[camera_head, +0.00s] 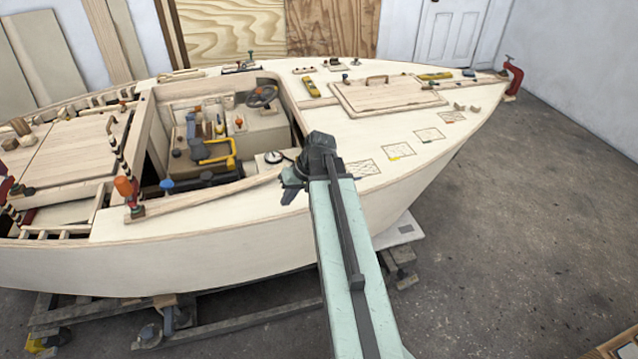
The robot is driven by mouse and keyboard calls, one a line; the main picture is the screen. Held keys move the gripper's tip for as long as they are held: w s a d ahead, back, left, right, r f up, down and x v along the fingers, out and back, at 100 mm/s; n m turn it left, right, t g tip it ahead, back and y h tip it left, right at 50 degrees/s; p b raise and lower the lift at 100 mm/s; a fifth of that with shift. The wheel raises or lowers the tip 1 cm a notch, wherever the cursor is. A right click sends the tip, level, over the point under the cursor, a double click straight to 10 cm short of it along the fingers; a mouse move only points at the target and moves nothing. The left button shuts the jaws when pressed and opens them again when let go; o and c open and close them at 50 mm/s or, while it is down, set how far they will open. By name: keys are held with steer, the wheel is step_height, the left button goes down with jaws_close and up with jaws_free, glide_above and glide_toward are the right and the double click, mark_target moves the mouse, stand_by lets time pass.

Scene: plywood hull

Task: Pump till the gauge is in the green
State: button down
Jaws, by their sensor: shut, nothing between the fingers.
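A small round gauge (273,157) with a white face and dark rim sits at the cockpit's right edge, just left of my gripper. Its needle and any green band are too small to read. A yellow looped handle (218,152) stands in the cockpit, left of the gauge. A dark horizontal body with a blue knob (167,185) lies in front of it. I cannot tell which of these is the pump. My gripper (289,194) is shut and empty over the near side deck, right of the cockpit, apart from the handle. My wrist hides part of the deck behind it.
The plywood hull (200,259) rests on a low trolley. A steering wheel (262,96) and several levers crowd the cockpit. An orange-topped post (124,188) stands at the left near edge. A raised hatch (388,95) is on the foredeck.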

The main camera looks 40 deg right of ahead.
steer(key=s+a+f+n+g+h+b, duration=0.1)
steer(key=a+f, duration=0.1)
steer(key=a, duration=0.6)
steer(key=s+a+f+n+g+h, duration=0.1)
steer(key=a+g, duration=0.1)
steer(key=a, duration=0.7)
steer(key=s+a+f+n+h+b, duration=0.1)
steer(key=a+f+b, duration=0.5)
steer(key=f+b, duration=0.3)
steer(key=shift+s+a+f+g, duration=0.15)
steer(key=shift+s+g, duration=0.2)
steer(key=shift+g, duration=0.05)
